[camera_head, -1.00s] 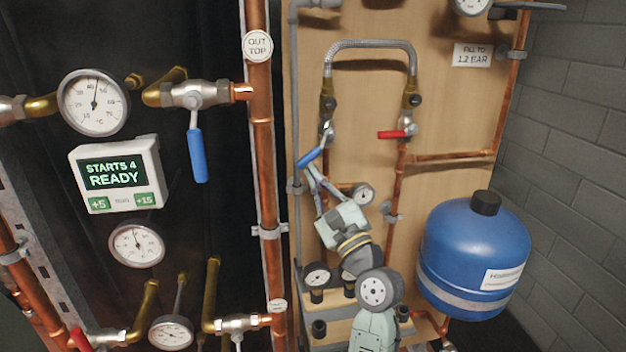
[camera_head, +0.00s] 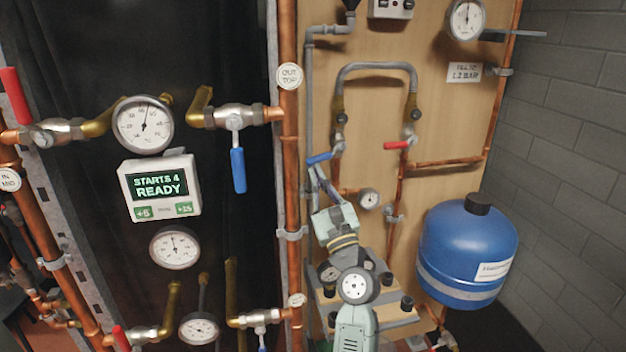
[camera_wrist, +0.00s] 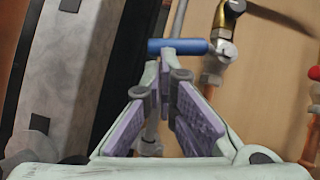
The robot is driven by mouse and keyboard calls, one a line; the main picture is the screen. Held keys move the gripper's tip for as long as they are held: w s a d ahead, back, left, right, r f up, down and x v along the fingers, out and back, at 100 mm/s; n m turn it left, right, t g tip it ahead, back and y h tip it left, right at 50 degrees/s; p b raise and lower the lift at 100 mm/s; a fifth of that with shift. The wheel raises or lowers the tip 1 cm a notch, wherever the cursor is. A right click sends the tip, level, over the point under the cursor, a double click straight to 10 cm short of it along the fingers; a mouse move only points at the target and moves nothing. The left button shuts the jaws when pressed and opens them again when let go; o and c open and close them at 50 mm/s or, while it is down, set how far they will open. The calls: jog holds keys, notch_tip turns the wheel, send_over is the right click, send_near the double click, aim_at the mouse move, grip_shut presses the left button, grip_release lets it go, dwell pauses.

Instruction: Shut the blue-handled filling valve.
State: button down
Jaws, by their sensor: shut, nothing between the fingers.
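The blue-handled filling valve (camera_head: 320,158) is on the left copper pipe of the wooden board, below the left end of the grey hose. Its lever points left, nearly level in the head view. In the wrist view the blue lever (camera_wrist: 178,46) lies roughly crosswise to the pipe. My gripper (camera_head: 317,171) is just below the lever, pointing up. In the wrist view my gripper (camera_wrist: 167,60) has its fingertips together at the lever's lower edge, left of the valve body. Nothing is held. I cannot tell whether they touch the lever.
A red-handled valve (camera_head: 398,145) is on the pipe to the right. A small gauge (camera_head: 369,199) sits close right of my gripper. A blue tank (camera_head: 467,252) stands at right. Another blue lever (camera_head: 238,170) hangs at left. A grey vertical pipe (camera_head: 309,100) runs left of the lever.

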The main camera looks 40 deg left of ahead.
jog(key=shift+s+a+r+p, duration=0.2)
jog(key=shift+a+r+p, duration=0.1)
jog(key=shift+r+p, duration=0.3)
jog(key=shift+s+a, duration=0.15)
jog(key=shift+a, duration=0.05)
